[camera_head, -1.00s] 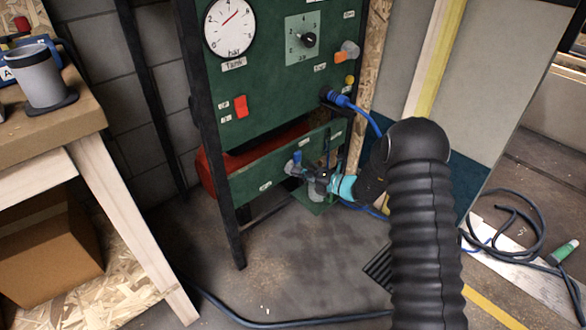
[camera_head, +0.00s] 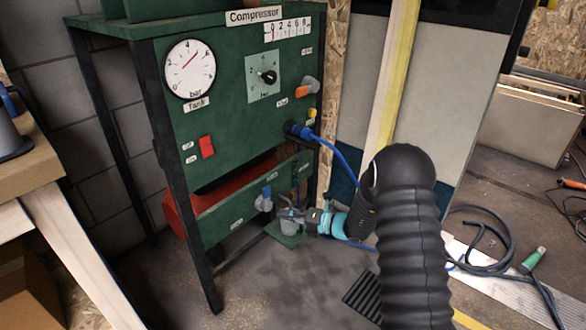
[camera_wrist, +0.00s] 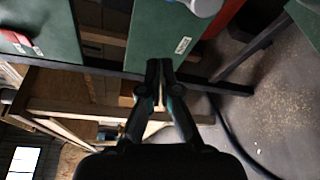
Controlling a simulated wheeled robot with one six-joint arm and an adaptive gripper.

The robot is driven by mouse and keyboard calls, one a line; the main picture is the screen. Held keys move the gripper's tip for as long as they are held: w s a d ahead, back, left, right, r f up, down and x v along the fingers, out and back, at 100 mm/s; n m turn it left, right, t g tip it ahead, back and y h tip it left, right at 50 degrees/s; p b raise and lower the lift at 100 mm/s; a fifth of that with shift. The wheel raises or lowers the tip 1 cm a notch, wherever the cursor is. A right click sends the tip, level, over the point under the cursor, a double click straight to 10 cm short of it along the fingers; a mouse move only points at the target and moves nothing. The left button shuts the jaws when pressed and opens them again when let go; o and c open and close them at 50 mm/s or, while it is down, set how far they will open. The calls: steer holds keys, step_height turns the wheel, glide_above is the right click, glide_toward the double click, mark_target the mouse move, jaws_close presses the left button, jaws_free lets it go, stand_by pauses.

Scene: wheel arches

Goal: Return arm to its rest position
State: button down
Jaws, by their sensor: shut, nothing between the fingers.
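My arm in its black ribbed sleeve rises at the right of the head view and bends away toward the green compressor panel (camera_head: 225,120). Its teal wrist part shows in front of the panel's lower strip. My gripper (camera_wrist: 159,70) shows in the wrist view with its two dark fingers together, shut and empty.
A blue hose (camera_head: 340,155) runs from the panel behind my arm. A red tank (camera_head: 180,212) sits under the compressor frame. A wooden bench (camera_head: 45,165) stands at the left. A dark hose coil (camera_head: 505,240) lies on the right. Some floor in front of the compressor is clear.

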steer(key=s+f+n+g+h, duration=0.2)
steer(key=s+f+n+g, duration=0.25)
steer(key=s+n, duration=0.4)
steer(key=s+d+r+n+g+h, duration=0.3)
steer(key=s+d+n+g, duration=0.1)
steer(key=s+n, duration=0.6)
steer(key=s+d+r+n+t+h, duration=0.4)
steer(key=s+d+r+n, duration=0.4)
steer(key=r, duration=0.4)
steer(key=s+d+r+n+t+h, duration=0.4)
steer(key=s+d+r+n+h, duration=0.2)
steer(key=s+d+r+n, duration=0.3)
step_height(320, 180, up, 4)
steer(key=s+d, duration=0.1)
steer(key=s, duration=0.1)
steer(key=shift+s+r+t+h, duration=0.15)
steer(key=shift+s+t+h, duration=0.15)
steer(key=shift+s+t, duration=0.1)
